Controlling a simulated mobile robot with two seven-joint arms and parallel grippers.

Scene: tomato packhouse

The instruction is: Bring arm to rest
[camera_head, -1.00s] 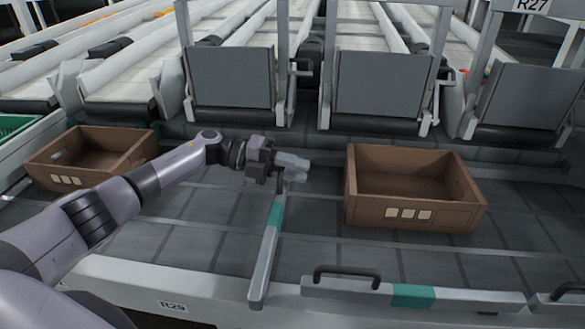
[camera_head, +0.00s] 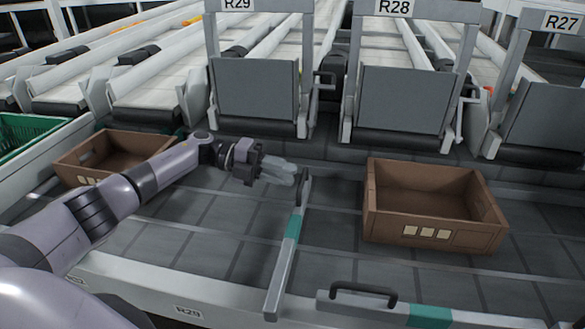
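My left arm reaches in from the left over the dark conveyor. Its gripper (camera_head: 281,172) is beside the upper end of a grey bar with a teal band (camera_head: 290,232). I cannot tell whether the gripper touches the bar, and the gap between its fingers does not show clearly. No object shows in the fingers. My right gripper is not in view.
An empty brown crate (camera_head: 433,237) sits on the conveyor (camera_head: 335,215) to the right. Another brown crate (camera_head: 75,160) is at the left, partly behind my arm. Grey flaps (camera_head: 255,90) line the back. A front rail carries a black handle (camera_head: 363,290). A green crate (camera_head: 30,130) is at far left.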

